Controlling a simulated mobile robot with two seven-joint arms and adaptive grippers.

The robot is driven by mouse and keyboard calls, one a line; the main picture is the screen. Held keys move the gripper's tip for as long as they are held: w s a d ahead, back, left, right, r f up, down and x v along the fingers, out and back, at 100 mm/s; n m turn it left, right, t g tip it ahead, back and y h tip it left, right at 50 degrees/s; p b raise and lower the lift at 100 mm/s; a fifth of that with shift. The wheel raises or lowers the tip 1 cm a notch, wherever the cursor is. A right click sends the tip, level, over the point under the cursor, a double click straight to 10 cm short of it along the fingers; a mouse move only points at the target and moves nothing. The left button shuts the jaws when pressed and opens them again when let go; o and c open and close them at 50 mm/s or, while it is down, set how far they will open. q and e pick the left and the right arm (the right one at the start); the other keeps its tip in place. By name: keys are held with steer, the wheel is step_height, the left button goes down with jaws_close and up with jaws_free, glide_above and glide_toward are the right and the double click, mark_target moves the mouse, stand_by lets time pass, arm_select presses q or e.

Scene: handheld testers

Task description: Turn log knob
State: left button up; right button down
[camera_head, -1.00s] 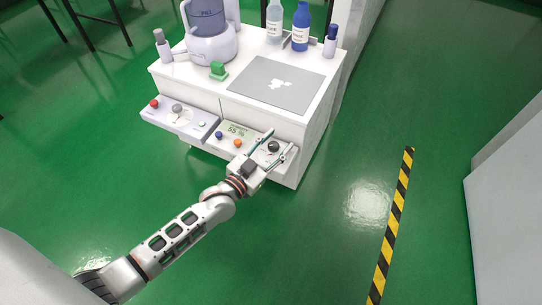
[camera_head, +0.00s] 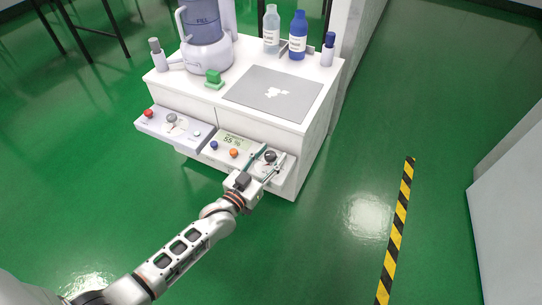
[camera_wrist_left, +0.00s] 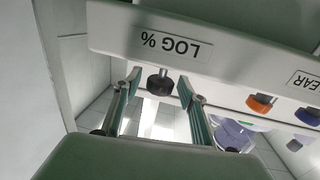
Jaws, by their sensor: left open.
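The log knob is a small dark round knob (camera_head: 269,156) at the right end of the tester's front panel. In the left wrist view the knob (camera_wrist_left: 160,84) hangs below an upside-down "LOG %" label (camera_wrist_left: 173,47). My left gripper (camera_head: 273,151) is open, with its fingers reaching to the panel around the knob. In the left wrist view the left gripper (camera_wrist_left: 158,82) has one fingertip on each side of the knob, with a visible gap on both sides. My right gripper is not in view.
Beside the knob are an orange button (camera_head: 234,153), a blue button (camera_head: 214,146) and a display reading 55 % (camera_head: 231,141). Bottles (camera_head: 298,36) and a grey mat (camera_head: 274,92) are on the white cabinet top.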

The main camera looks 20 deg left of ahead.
arm_select(q)
steer(key=c, duration=1.1)
steer(key=shift+a+m+h, duration=0.1)
steer(key=shift+m+h, duration=0.2)
steer(key=shift+h, duration=0.1)
steer(key=m+h, duration=0.1)
steer(key=h, duration=0.1)
steer(key=m+g+h, duration=0.1)
steer(key=m+h, duration=0.1)
steer(key=shift+f+g+b, duration=0.1)
steer(key=shift+g+b, duration=0.2)
steer(key=shift+b, duration=0.05)
steer(key=m+g+h, duration=0.2)
steer(key=h, duration=0.2)
steer(key=shift+w+m, duration=0.1)
steer(key=shift+m, duration=0.2)
steer(key=shift+m+g+h, duration=0.8)
steer(key=shift+g+h, duration=0.1)
steer(key=shift+g, duration=0.1)
